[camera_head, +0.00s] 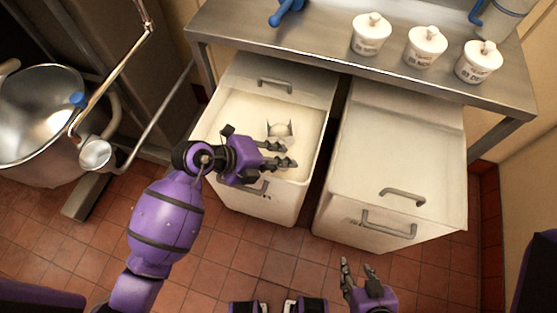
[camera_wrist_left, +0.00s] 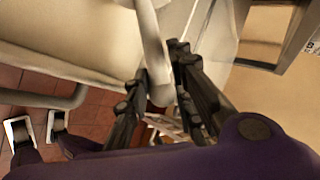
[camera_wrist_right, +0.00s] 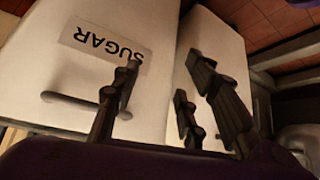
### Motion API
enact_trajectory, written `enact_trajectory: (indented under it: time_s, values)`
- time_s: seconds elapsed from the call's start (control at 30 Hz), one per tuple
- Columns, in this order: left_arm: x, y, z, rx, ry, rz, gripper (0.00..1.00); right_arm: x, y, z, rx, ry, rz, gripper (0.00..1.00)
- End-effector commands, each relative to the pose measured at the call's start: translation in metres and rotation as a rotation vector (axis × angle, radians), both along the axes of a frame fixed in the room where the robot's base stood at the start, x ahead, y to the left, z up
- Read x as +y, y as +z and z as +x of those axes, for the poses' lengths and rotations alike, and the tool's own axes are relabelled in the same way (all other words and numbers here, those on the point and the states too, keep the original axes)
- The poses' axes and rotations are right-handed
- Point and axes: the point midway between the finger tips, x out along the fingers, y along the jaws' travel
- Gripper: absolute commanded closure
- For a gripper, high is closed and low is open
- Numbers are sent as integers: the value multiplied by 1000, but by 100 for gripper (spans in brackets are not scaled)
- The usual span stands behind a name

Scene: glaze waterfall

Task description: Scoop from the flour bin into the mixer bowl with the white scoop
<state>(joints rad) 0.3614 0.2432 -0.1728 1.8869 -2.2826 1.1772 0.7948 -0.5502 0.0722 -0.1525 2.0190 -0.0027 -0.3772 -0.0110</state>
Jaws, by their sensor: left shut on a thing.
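The flour bin (camera_head: 308,185) is the left bin under the counter, open at the top and full of pale flour (camera_head: 235,112). The white scoop (camera_head: 280,129) sits in the flour near the middle of the bin. My left gripper (camera_head: 284,155) is over the front part of the bin, shut on the scoop's pale handle, which shows between the fingers in the left wrist view (camera_wrist_left: 155,62). The steel mixer bowl (camera_head: 35,105) stands at the far left. My right gripper (camera_head: 358,272) is open and empty, low in front of the bins; it also shows in the right wrist view (camera_wrist_right: 158,88).
The closed sugar bin (camera_head: 395,150) stands right of the flour bin; its label (camera_wrist_right: 100,45) shows in the right wrist view. The steel counter (camera_head: 310,42) overhangs both bins and holds three white lidded jars. A metal rail (camera_head: 160,110) stands between mixer bowl and flour bin.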

Motion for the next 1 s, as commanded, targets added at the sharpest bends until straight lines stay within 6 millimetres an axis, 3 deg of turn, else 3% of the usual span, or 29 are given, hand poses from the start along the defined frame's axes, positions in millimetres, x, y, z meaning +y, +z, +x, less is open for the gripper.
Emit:
enact_trajectory:
  time_s: [1.0]
  values:
    - [2, 103, -17, -144, 2, 6, 100, -2, 27, 8, -29, -8, 3, 60]
